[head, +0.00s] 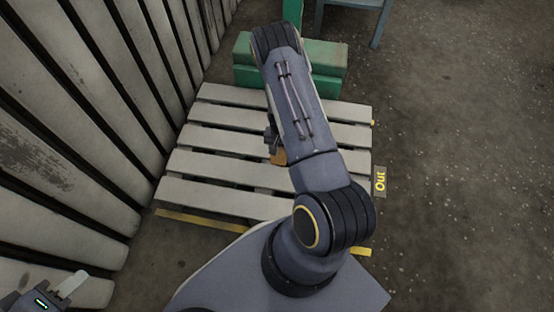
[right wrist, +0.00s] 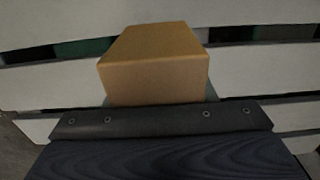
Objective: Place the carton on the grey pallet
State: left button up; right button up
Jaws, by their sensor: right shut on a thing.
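The grey slatted pallet (head: 215,168) lies on the floor in the middle of the head view. My right arm reaches over it and hides much of the carton. A small brown part of the carton (head: 278,158) shows beside the arm, over the middle slats. In the right wrist view the brown carton (right wrist: 155,72) sits between the fingers of my right gripper (right wrist: 160,97), which is shut on it. Pallet slats (right wrist: 265,65) show behind it. Whether the carton touches the slats I cannot tell. My left gripper (head: 68,288) is at the bottom left corner, away from the pallet; its jaws are unclear.
A green block-like object (head: 325,70) stands behind the pallet. A wall of pale slats (head: 90,100) runs close along the left. The speckled floor (head: 460,150) on the right is clear.

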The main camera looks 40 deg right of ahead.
jog(key=shift+a+f, duration=0.4)
jog(key=shift+f, duration=0.1)
jog(key=shift+a+f+b, duration=0.2)
jog(key=shift+f+b, duration=0.4)
jog(key=shift+f, duration=0.35)
jog(key=shift+a+f+b, duration=0.15)
jog(key=shift+f+b, duration=0.45)
jog(key=shift+f, duration=0.35)
jog(key=shift+f, duration=0.2)
jog(key=o, duration=1.1)
jog(key=shift+r, duration=0.15)
